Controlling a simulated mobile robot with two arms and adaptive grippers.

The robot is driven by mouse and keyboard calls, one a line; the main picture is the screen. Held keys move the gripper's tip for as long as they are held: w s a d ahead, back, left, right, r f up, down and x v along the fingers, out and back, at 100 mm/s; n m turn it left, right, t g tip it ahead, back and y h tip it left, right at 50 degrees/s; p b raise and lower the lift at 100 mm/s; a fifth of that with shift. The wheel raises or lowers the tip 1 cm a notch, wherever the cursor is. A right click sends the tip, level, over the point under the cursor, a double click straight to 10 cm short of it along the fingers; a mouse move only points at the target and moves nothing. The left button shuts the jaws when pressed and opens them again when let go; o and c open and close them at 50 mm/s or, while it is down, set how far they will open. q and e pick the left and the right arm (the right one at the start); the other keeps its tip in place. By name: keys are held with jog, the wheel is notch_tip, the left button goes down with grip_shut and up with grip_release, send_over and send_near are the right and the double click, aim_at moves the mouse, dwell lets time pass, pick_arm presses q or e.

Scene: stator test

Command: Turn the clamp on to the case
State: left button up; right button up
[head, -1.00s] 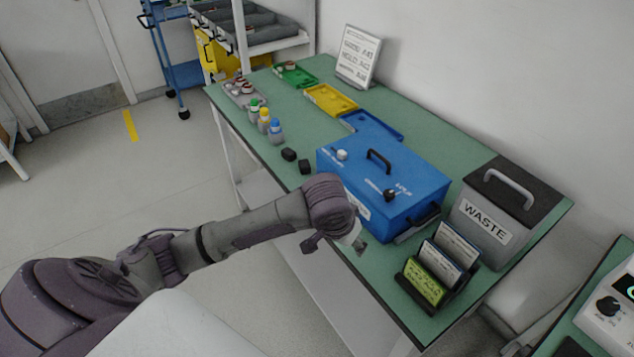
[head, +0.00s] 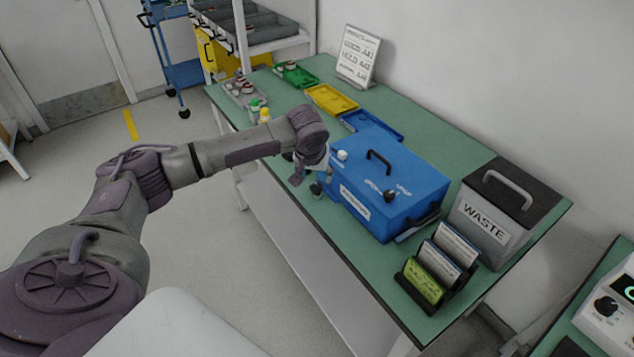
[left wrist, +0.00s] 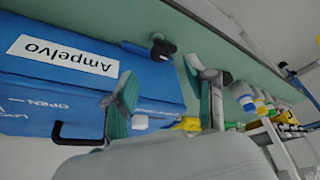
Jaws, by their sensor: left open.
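The blue case (head: 372,210) sits on the green bench with a black handle, a white knob (head: 342,155) and a black knob (head: 390,196) on top. No part is clearly readable as the clamp. My left gripper (head: 307,184) is open and empty, beside the case's left end in the head view. In the left wrist view its two green-padded fingers (left wrist: 165,88) are spread, with the case (left wrist: 60,95) on the left, labelled "Ampelvo". A small black part (left wrist: 162,48) with a blue piece lies beyond the fingertips; I cannot tell whether it joins the case. My right gripper is not in view.
A grey waste bin (head: 485,225) and a card holder (head: 440,268) stand right of the case. Blue (head: 375,125), yellow (head: 330,98) and green (head: 295,74) trays lie behind. Bottles (head: 264,116) stand beyond my left wrist, partly hidden. The bench's front edge is close below my gripper.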

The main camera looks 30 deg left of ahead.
aim_at(317, 186)
pick_arm(q)
jog(key=x, duration=0.6)
jog(key=shift+w+f, duration=0.1)
jog(key=shift+f, duration=0.05)
jog(key=shift+c, duration=0.2)
grip_shut()
